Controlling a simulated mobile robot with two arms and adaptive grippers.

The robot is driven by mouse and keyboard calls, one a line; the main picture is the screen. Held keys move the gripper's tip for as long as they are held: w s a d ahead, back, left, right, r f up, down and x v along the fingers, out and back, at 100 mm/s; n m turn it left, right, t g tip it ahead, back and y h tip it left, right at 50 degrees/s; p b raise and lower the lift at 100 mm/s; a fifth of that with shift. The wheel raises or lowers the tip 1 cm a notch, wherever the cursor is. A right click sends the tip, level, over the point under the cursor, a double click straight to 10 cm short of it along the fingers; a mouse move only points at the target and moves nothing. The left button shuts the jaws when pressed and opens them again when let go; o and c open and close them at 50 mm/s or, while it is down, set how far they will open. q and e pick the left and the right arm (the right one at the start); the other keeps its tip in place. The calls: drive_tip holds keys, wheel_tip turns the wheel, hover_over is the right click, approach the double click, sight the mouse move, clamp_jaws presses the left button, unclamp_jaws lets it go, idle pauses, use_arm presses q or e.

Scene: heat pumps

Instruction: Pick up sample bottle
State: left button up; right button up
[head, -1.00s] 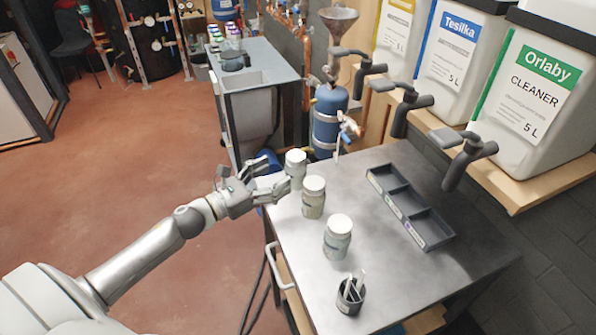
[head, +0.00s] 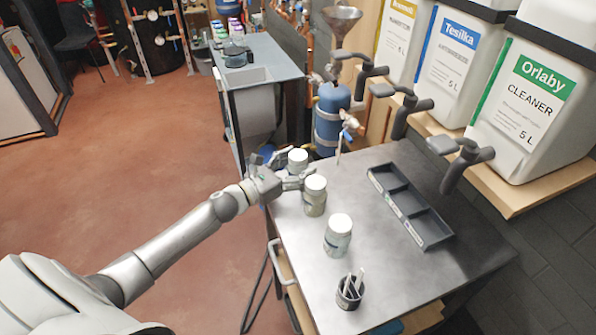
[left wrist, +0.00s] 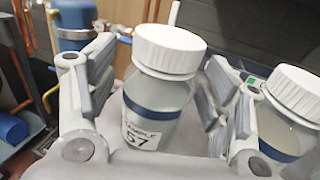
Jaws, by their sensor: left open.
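A sample bottle (head: 297,160) with a white ridged lid is the farthest of three bottles on the metal table (head: 400,290). My left gripper (head: 292,172) is open around it, with a finger on either side. In the left wrist view the bottle (left wrist: 157,115) stands upright between the open fingers (left wrist: 150,90), its label reading "SAMPLE 57" under a dark blue band. A gap shows between the left finger and the bottle; contact on the right is unclear. The middle bottle (head: 314,196) is just beside the near finger, and also shows in the wrist view (left wrist: 285,120). My right gripper is out of view.
The nearest bottle (head: 338,236) and a dark cup with sticks (head: 350,293) stand nearer on the table. A dark divided tray (head: 433,235) lies to the right. Large labelled canisters (head: 525,100) with taps stand on a shelf behind. A blue tank (head: 330,115) is beyond the table.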

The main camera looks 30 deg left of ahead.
use_arm(q)
drive_tip(key=c, duration=1.1)
drive_tip(key=shift+c, duration=0.6)
drive_tip(key=shift+r, duration=0.1)
